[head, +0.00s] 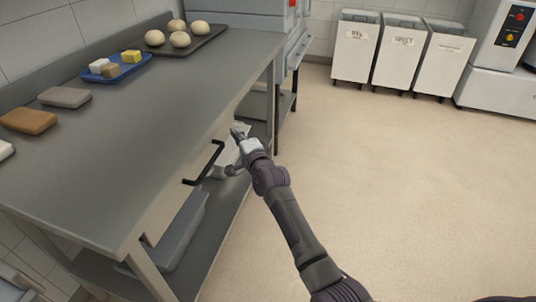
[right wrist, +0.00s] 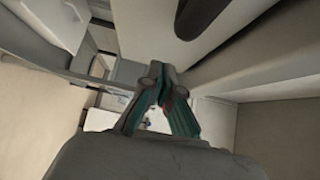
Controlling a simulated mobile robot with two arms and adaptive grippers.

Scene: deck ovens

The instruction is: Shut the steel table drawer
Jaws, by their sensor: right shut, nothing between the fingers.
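The steel table (head: 150,125) runs along the left of the head view. The steel table drawer (head: 170,205) is under its top edge, its pale front facing the floor area. A black bar handle (head: 205,165) sticks out from this front. The front looks close to the table edge; I cannot tell whether a small gap is left. My right gripper (head: 238,131) is shut and empty, just beyond the handle and beside the table's side. In the right wrist view its fingers (right wrist: 162,82) meet at the tips near a pale panel. My left gripper is not in view.
On the table are a tray of dough balls (head: 180,39), a blue tray (head: 116,68) with small blocks, and several loose slabs. A grey bin (head: 180,235) sits on the lower shelf. White bins (head: 398,52) stand at the back. The floor (head: 400,190) to the right is clear.

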